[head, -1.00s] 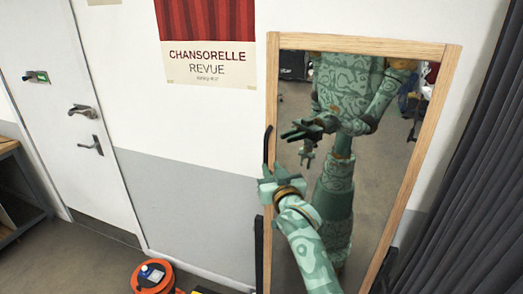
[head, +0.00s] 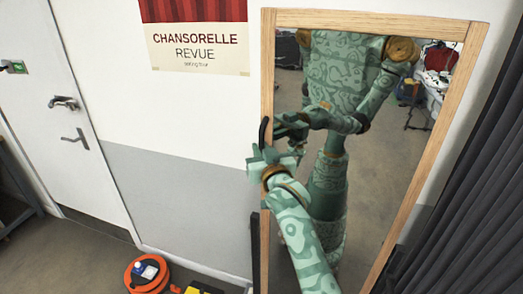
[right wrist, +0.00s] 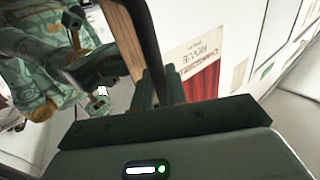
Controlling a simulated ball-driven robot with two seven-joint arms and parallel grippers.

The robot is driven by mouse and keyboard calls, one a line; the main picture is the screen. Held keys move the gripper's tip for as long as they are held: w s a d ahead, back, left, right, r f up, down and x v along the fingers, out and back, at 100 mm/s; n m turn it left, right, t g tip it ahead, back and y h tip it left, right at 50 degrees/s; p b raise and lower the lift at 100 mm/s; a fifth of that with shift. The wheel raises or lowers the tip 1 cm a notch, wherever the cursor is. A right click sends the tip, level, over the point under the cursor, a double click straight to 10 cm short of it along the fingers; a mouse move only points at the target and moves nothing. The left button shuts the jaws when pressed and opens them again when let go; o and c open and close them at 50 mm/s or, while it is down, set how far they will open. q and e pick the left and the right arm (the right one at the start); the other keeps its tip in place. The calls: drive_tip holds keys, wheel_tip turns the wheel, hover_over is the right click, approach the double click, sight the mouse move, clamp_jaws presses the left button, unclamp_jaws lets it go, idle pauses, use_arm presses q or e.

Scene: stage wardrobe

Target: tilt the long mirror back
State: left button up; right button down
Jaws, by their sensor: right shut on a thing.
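The long mirror (head: 452,105) stands in a pale wooden frame and shows my own reflection. A black curved handle (head: 264,130) is on the left side of its frame; it shows in the right wrist view as a dark bar (right wrist: 146,40). My right gripper (head: 268,155) is at the mirror's left edge, shut on this handle. In the right wrist view its fingers (right wrist: 157,88) are around the bar, partly hidden behind the gripper body. My left gripper is not directly in view. The mirror's lower end is out of the picture.
A poster (head: 195,45) hangs on the wall left of the mirror, with a door (head: 60,110) further left. An orange cable reel (head: 148,274) is on the floor at lower left. A dark curtain (head: 465,190) hangs close on the right. Floor between door and reel is clear.

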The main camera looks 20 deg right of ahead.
sight(266, 138)
drive_tip(key=shift+w+d+r+p, duration=0.15)
drive_tip(key=shift+w+p, duration=0.05)
drive_tip(key=shift+p, duration=0.2)
drive_tip(key=w+d+p, duration=0.1)
drive_tip(key=w+d+r+g+p, duration=0.1)
drive_tip(key=p, duration=0.1)
drive_tip(key=shift+w+m, duration=0.3)
drive_tip(key=shift+w, duration=0.1)
drive_tip(key=shift+m+g, duration=0.4)
drive_tip(key=shift+g, duration=0.1)
drive_tip(key=w+d, duration=0.1)
drive_tip(key=w+p, duration=0.1)
drive_tip(key=w+d+f, duration=0.1)
drive_tip(key=w, duration=0.1)
drive_tip(key=shift+d+p, duration=0.3)
drive_tip(key=shift+p, duration=0.1)
drive_tip(key=shift+s+a, duration=0.1)
drive_tip(key=c, duration=1.8)
unclamp_jaws()
